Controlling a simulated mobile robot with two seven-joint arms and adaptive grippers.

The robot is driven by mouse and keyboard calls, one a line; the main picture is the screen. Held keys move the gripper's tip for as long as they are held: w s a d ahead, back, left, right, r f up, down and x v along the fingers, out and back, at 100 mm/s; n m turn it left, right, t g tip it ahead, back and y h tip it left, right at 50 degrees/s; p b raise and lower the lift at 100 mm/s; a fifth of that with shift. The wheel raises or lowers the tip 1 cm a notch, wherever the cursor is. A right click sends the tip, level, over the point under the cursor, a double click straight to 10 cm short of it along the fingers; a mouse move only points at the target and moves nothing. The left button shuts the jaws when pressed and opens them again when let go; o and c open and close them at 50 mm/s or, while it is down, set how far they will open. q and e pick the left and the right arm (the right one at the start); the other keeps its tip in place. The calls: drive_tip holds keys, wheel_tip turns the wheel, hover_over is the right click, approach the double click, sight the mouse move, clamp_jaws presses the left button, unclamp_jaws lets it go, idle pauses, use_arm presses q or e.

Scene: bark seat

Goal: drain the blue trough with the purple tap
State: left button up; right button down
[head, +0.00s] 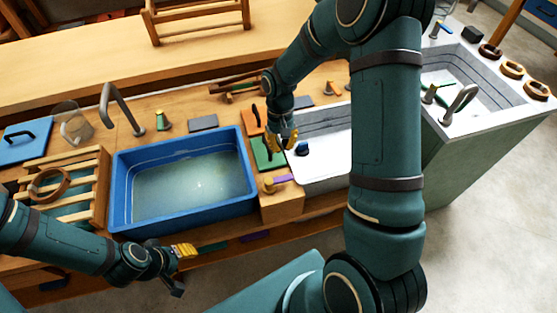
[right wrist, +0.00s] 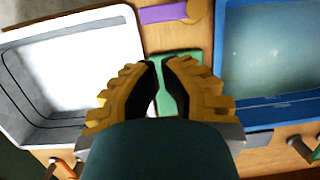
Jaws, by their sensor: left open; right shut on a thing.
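The blue trough (head: 248,190) stands on the wooden bench and holds murky, pale green water. The purple tap (head: 283,178) sits between it and a white basin, its purple lever pointing toward the basin. The tap also shows at the top of the right wrist view (right wrist: 165,13), beside a round wooden knob. My right gripper (head: 287,139) is behind the tap, shut on a green panel (head: 266,155), which also shows between and beyond its fingers in the right wrist view (right wrist: 178,60). Its exact grip point is hidden. My left gripper (head: 184,251) is open and empty in front of the trough.
An orange panel (head: 252,118), a grey metal faucet (head: 120,105) and a wooden rack (head: 100,190) stand around the trough. My right arm covers much of the right side.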

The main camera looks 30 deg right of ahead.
sight(279, 180)
drive_tip(key=x, duration=0.3)
drive_tip(key=d+b+x, duration=0.1)
drive_tip(key=x, duration=0.1)
drive_tip(key=b+x, duration=0.1)
drive_tip(key=x, duration=0.2)
drive_tip(key=shift+s+d+f, duration=0.2)
drive_tip(key=shift+f, duration=0.2)
use_arm(q)
drive_tip(key=shift+f, duration=0.95)
